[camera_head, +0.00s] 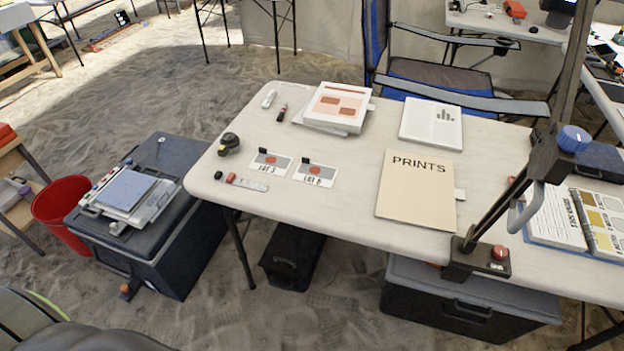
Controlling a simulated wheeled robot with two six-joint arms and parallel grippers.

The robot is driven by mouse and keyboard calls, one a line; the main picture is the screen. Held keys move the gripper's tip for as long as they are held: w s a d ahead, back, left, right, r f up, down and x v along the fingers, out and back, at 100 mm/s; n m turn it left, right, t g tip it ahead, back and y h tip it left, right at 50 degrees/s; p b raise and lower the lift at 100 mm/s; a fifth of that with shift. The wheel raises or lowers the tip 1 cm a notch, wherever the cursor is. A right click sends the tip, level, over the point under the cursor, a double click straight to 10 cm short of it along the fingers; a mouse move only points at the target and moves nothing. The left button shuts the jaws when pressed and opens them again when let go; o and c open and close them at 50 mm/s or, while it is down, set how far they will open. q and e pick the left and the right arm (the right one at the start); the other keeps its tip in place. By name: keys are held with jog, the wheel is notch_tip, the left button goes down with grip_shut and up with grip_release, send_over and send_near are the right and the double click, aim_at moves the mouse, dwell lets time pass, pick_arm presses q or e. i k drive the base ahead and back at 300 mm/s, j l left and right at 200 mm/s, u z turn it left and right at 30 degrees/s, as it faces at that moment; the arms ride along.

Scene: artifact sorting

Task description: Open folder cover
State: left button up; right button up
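The folder (415,198) is a flat tan cover marked "PRINTS" in dark letters, lying on the white table (330,215) right of its middle. Its cover is closed. A small white tab sticks out at its right edge. What is inside the folder is hidden. Neither of my grippers shows in the head view, and nothing of mine is seen touching the folder.
A dark stand (490,258) with a blue knob rises just right of the folder. A white printed booklet (432,124) lies behind it; a stack of papers (336,107) and two cards (315,174) lie left. An open binder (556,216) is at right.

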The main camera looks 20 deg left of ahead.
aim_at(415, 189)
jog(key=z, duration=0.4)
jog(key=j+z, duration=0.25)
jog(key=z, duration=0.15)
jog(key=j+z, duration=0.2)
jog(key=z, duration=0.2)
jog(key=k+j+z, duration=0.15)
jog(key=z, duration=0.25)
